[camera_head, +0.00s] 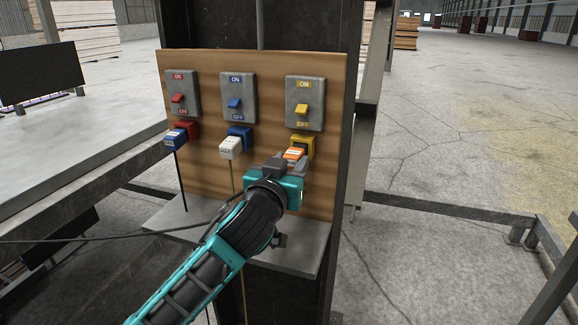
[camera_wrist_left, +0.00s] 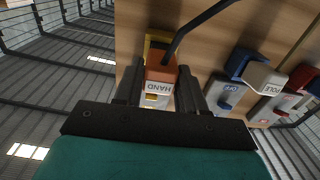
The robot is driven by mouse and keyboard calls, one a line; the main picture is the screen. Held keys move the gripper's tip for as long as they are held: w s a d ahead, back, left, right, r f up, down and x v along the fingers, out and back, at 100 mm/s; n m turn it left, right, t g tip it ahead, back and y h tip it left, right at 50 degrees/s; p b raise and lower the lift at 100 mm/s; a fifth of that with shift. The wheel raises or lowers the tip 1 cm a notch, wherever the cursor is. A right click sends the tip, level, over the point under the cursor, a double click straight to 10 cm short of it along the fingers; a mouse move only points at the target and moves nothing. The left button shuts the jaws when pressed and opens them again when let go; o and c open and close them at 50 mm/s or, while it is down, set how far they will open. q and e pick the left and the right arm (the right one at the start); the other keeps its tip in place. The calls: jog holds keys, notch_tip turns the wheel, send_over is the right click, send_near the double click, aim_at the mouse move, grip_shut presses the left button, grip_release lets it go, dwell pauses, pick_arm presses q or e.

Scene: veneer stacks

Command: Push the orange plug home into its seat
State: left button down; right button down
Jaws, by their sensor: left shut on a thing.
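The orange plug (camera_head: 294,153) is at the yellow seat (camera_head: 303,143), under the switch with the yellow lever. In the left wrist view the plug (camera_wrist_left: 160,74) has a HAND label, and the yellow seat (camera_wrist_left: 151,42) shows behind it. The plug is lined up with the seat; I cannot tell how deep it sits. My left gripper (camera_head: 288,161) is shut on the plug, one finger on each side. The fingers hide part of the plug in the head view. My right gripper is in neither view.
A blue plug (camera_head: 174,138) is at the red seat (camera_head: 187,129). A white plug (camera_head: 230,148) is at the blue seat (camera_head: 241,134). Three switches sit above on the wooden board (camera_head: 210,183). A grey shelf (camera_head: 305,250) juts out below. A dark cable (camera_wrist_left: 196,27) runs near the orange plug.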

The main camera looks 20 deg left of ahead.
pick_arm(q)
jog(key=shift+w+r, duration=0.1)
jog(key=shift+w, duration=1)
jog(key=c, duration=0.6)
grip_release()
jog(key=shift+o, duration=0.2)
jog(key=s, duration=1.3)
jog(key=shift+a+b, duration=0.2)
jog(key=shift+b, duration=0.1)
notch_tip(320, 180, down, 17)
jog(key=s+m+g+h, duration=0.1)
jog(key=s+m+g, duration=0.1)
jog(key=s+g, duration=0.15)
jog(key=s+f+g, duration=0.2)
jog(key=s+f, duration=0.4)
jog(key=f, duration=0.3)
jog(key=s+a+f+g, duration=0.1)
jog(key=s+f, duration=0.5)
jog(key=f, duration=0.2)
jog(key=shift+s+a+f+g, duration=0.25)
jog(key=shift+s+f+g, duration=0.1)
jog(key=shift+s, duration=0.05)
